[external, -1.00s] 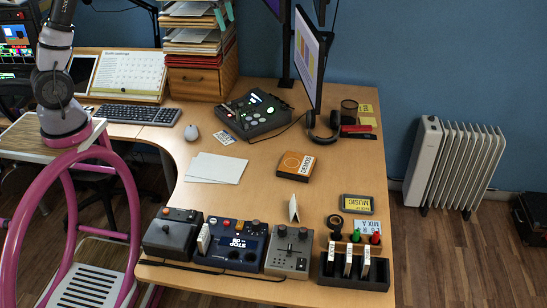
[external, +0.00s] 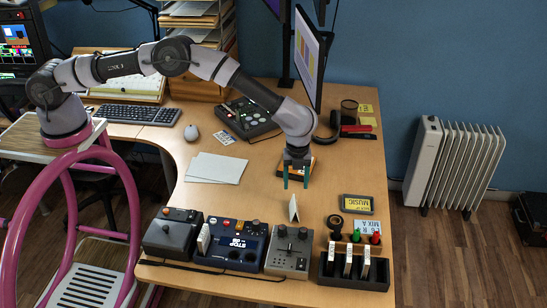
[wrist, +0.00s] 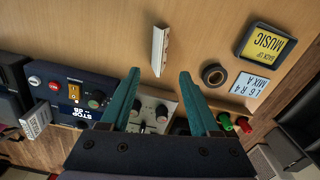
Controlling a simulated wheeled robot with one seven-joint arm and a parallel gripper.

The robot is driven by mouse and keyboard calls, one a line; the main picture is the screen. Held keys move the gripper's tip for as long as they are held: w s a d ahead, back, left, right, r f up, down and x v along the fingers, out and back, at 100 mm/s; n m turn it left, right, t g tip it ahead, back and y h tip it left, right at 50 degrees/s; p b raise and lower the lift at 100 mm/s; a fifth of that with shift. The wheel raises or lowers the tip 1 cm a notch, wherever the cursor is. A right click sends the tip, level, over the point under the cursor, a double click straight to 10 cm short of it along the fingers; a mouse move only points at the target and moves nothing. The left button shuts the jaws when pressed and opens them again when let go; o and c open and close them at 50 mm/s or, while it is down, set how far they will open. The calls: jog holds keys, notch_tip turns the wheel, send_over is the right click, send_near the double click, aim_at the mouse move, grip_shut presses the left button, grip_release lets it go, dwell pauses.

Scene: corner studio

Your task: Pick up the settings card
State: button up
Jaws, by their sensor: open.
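My gripper (external: 296,184) hangs above the desk, fingers down, open and empty. Neither is labelled as settings.
A dark-framed yellow "MUSIC" case (external: 358,204) and a black tape roll (external: 334,222) lie right of the standing card. Control boxes (external: 289,251) and a black slotted holder (external: 354,274) line the front edge. White sheets (external: 216,168) lie left. Bare desk surrounds the card's left side.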

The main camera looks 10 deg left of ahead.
aim_at(295, 202)
notch_tip(295, 202, down, 10)
jog(key=shift+w+r, duration=0.1)
jog(key=shift+w, duration=0.05)
grip_shut()
dwell(0.3)
